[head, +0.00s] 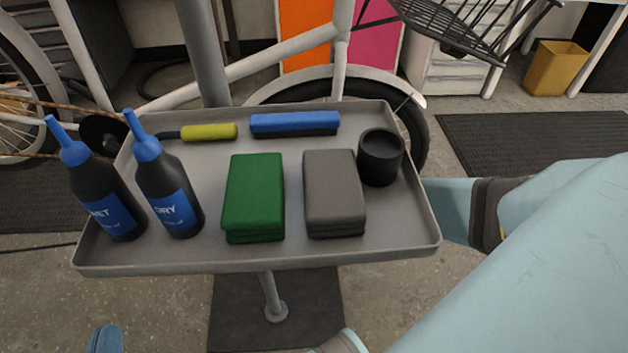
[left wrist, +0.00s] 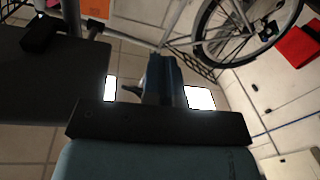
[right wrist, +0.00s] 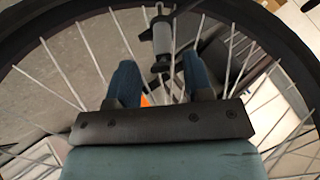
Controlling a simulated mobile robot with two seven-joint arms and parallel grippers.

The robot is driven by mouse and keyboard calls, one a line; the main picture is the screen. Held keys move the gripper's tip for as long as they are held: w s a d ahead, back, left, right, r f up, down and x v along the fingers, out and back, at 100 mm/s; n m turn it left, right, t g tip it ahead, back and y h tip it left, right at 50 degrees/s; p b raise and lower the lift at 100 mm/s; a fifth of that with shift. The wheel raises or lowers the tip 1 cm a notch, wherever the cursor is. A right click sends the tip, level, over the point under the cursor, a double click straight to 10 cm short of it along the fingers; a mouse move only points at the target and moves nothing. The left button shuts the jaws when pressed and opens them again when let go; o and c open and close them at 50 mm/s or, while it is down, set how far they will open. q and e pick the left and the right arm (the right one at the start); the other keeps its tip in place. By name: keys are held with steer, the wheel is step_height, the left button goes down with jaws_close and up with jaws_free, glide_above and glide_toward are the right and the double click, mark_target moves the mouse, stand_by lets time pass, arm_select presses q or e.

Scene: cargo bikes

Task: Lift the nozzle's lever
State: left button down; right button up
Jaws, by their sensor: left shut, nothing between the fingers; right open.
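In the right wrist view, a grey cylinder with black ends, which looks like the nozzle (right wrist: 164,48), stands upright among the wheel spokes. I cannot clearly tell its lever from its other dark parts. My right gripper (right wrist: 162,80) is open, its two blue fingers apart on either side below the nozzle, with nothing between them. My left gripper (left wrist: 163,62) is shut and empty, away from the nozzle. In the head view it shows only as a blue piece (head: 105,340) at the bottom left.
A grey tray (head: 270,257) on a stand holds two bottles (head: 168,185), a green block (head: 254,195), a grey block (head: 333,190), a black cup (head: 381,157), a blue brush-like bar (head: 294,123) and a yellow-handled tool (head: 208,132). A wheel tire (right wrist: 262,25) surrounds the right gripper's view.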

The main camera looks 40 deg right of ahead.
arm_select(q)
steer(key=s+a+f+g+y+p, duration=0.2)
steer(key=a+f+g+y+p, duration=0.1)
steer(key=f+p, duration=0.3)
steer(key=shift+s+a+f+g+y, duration=0.35)
steer(key=shift+a+f+g, duration=0.3)
steer(key=shift+f, duration=0.3)
arm_select(e)
steer(key=s+d+r, duration=0.1)
steer(key=s+d, duration=0.4)
steer(key=s, duration=0.7)
steer(key=shift+d, duration=0.2)
steer(key=shift+s, duration=0.1)
